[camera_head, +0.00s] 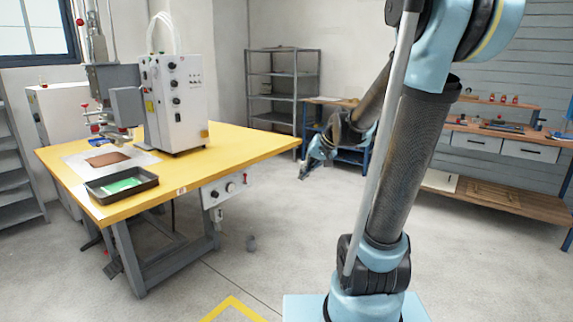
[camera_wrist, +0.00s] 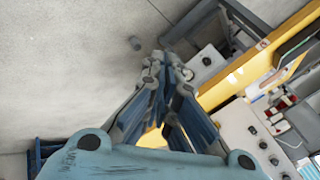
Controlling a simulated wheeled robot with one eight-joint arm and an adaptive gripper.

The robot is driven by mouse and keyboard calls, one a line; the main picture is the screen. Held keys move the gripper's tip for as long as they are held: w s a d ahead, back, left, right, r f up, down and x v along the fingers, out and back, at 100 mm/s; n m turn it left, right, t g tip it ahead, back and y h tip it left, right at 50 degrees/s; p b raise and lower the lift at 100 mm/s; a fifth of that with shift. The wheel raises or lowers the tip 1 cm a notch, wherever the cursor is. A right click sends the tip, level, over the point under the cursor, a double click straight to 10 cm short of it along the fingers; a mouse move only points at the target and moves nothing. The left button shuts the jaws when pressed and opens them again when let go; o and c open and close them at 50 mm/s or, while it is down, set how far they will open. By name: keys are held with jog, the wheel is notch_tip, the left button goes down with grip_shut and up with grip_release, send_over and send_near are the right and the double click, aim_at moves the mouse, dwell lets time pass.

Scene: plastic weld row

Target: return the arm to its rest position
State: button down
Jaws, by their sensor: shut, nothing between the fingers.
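My arm rises at the right of the head view and folds over at the top, with its forearm hanging down to the left. My gripper (camera_head: 318,152) hangs in the air to the right of the yellow table, apart from it. In the wrist view my gripper (camera_wrist: 168,62) has its fingertips together, with nothing between them. The yellow table (camera_head: 240,145) also shows in the wrist view (camera_wrist: 238,78), at the right and beyond the fingers.
A dark tray (camera_head: 150,190) with a green piece lies at the table's front, near a brown piece (camera_head: 108,158). A white welding machine (camera_head: 175,100) stands behind. A shelf rack (camera_head: 272,95) and workbench (camera_head: 510,200) stand at the back.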

jog(key=s+d+f+h, duration=0.2)
jog(key=s+d+f, duration=0.1)
jog(key=s, duration=0.5)
jog(key=s+d+f+g+h, duration=0.1)
jog(key=s+d+f+h, duration=0.1)
jog(key=s+d, duration=0.3)
jog(key=s+d+f+n+h, duration=0.1)
jog(key=s+d+f, duration=0.3)
jog(key=s, duration=0.8)
jog(key=shift+d+f+g+h, duration=0.25)
jog(key=shift+f+g+h, duration=0.15)
